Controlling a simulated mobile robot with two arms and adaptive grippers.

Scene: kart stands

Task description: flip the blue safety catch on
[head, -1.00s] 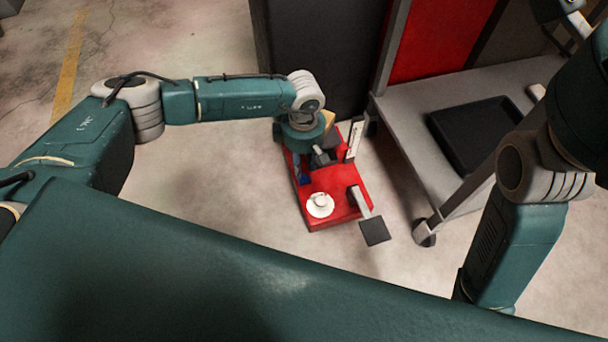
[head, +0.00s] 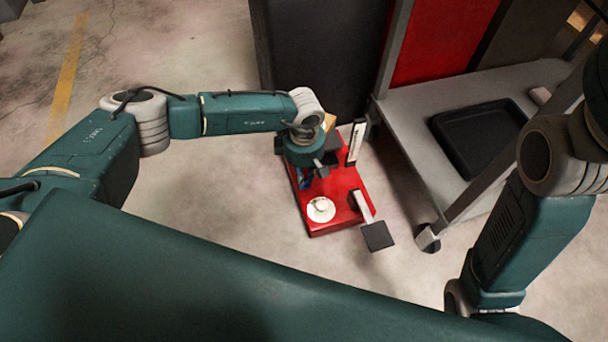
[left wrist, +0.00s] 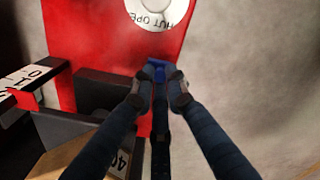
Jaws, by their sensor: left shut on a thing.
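The blue safety catch (left wrist: 157,69) is a small blue piece on the red kart stand (left wrist: 100,35). In the left wrist view it lies at and between my left gripper's fingertips (left wrist: 159,88). The fingers are closed in on it, and they hide part of it. In the head view my left gripper (head: 321,170) is over the red stand (head: 342,182), and a bit of the blue catch (head: 305,183) shows beside it. My right arm is at the right edge of the head view, but its gripper does not show.
A white round dial (head: 320,209) with a knob is on the stand, with OPEN lettering. A lever with a dark pad (head: 377,236) and an upright white labelled plate (head: 356,141) stand beside it. A grey wheeled cart with a black tray (head: 480,133) is to the right. Floor at left is clear.

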